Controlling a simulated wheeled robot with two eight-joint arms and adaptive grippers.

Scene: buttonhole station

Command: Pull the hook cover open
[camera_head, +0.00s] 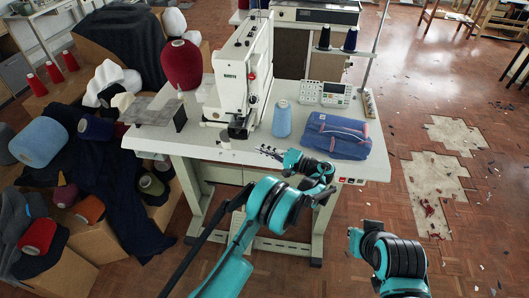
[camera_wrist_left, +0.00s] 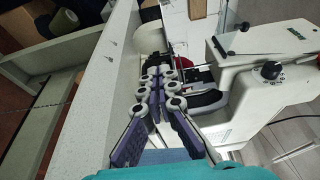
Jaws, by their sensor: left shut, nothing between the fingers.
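The white buttonhole sewing machine (camera_head: 238,85) stands on a pale table, and its head also shows on the right of the left wrist view (camera_wrist_left: 240,95). Its dark lower working area (camera_head: 238,131) sits just above the table. I cannot clearly pick out the hook cover there; in the wrist view my fingers block part of that area. My left gripper (camera_head: 268,152) is over the table's front part, in front and to the right of the machine's base. Its fingers (camera_wrist_left: 158,73) are shut and empty.
A light blue thread cone (camera_head: 282,119) and a blue bag (camera_head: 337,136) stand right of the machine, with a control box (camera_head: 325,93) behind. The table's (camera_head: 200,150) front strip is mostly clear. Yarn cones fill the left side.

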